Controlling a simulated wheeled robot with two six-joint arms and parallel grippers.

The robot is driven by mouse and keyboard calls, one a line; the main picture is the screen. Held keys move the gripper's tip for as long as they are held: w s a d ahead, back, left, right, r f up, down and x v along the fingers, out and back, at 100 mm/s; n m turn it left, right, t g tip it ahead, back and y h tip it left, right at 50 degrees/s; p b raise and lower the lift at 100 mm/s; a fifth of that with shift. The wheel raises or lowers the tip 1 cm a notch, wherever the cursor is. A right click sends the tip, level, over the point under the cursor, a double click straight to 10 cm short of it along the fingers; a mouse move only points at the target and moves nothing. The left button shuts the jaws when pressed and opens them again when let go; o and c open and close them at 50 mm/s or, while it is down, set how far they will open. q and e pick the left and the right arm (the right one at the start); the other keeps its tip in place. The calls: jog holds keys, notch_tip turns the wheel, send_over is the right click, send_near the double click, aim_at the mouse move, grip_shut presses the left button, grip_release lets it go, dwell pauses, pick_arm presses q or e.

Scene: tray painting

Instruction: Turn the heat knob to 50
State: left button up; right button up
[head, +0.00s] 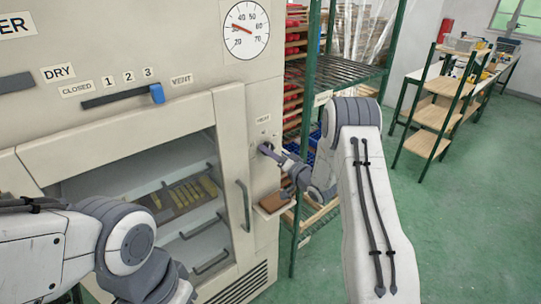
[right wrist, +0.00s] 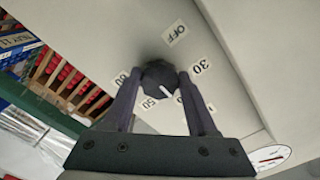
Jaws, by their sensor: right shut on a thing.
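The dark heat knob (right wrist: 158,76) sits on the cabinet's pale front panel, ringed by labels OFF, 30, 50 and 60, with another label mostly hidden by a finger. My right gripper (right wrist: 156,80) is shut on the knob, one finger on each side. The knob's white mark points between the 50 label (right wrist: 149,102) and the partly hidden label beside the right finger. In the head view my right gripper (head: 270,151) reaches the knob under the HEAT label (head: 263,119). My left arm shows at lower left, but its gripper is out of view.
A round gauge (head: 246,30) with a red needle pointing left is above the knob. The glass-fronted door (head: 228,150) with a vertical handle (head: 244,205) is shut left of it. A blue vent slider (head: 157,93) sits above the door. A green shelf rack (head: 345,70) stands close to the right.

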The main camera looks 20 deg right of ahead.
jog(key=m+p, duration=0.1)
jog(key=m, duration=1)
jog(key=shift+r, duration=0.2)
jog(key=shift+m, duration=0.4)
jog(key=o, duration=1.4)
jog(key=shift+c, duration=0.2)
jog(key=b+v, duration=0.3)
jog(key=v, duration=0.7)
jog(key=shift+s, duration=0.25)
